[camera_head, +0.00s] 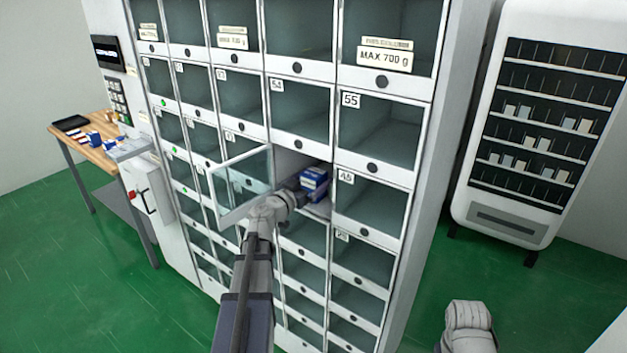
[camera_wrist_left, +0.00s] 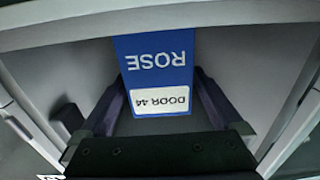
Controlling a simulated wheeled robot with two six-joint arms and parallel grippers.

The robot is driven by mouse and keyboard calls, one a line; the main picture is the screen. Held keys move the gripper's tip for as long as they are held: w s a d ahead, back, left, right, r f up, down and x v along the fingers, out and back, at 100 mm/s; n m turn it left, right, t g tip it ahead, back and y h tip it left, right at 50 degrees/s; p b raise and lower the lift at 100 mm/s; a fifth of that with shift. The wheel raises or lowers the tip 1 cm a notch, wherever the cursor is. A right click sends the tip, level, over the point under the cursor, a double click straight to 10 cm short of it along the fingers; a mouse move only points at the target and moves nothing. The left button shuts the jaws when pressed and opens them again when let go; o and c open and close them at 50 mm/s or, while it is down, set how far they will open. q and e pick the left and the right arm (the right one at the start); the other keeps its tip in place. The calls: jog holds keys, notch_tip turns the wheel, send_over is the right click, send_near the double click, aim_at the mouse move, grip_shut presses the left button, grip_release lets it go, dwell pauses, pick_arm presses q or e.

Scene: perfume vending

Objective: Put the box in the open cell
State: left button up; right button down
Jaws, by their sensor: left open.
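The blue box (camera_head: 314,179) is inside the open cell (camera_head: 290,159). In the left wrist view the box (camera_wrist_left: 153,62) reads ROSE and DOOR 44, upside down, and its far part is hidden. My left gripper (camera_head: 302,190) reaches into the cell from the front. In the left wrist view its two dark fingers stand open on either side of the box, with small gaps visible. The glass cell door (camera_head: 243,182) is swung open to the left of my left arm. My right gripper is not in view; only part of my right arm shows at the lower right.
Closed glass cells surround the open one, including cell 55 (camera_head: 375,128) and cell 45 (camera_head: 368,208). A wooden table (camera_head: 98,155) with small boxes stands at the left. A white display machine (camera_head: 510,215) stands at the right. Green floor is clear in front.

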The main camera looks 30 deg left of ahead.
pick_arm(q)
jog(key=shift+r+p, duration=0.35)
jog(key=s, duration=1.2)
jog(key=shift+a+f, duration=0.2)
jog(key=shift+a, duration=0.25)
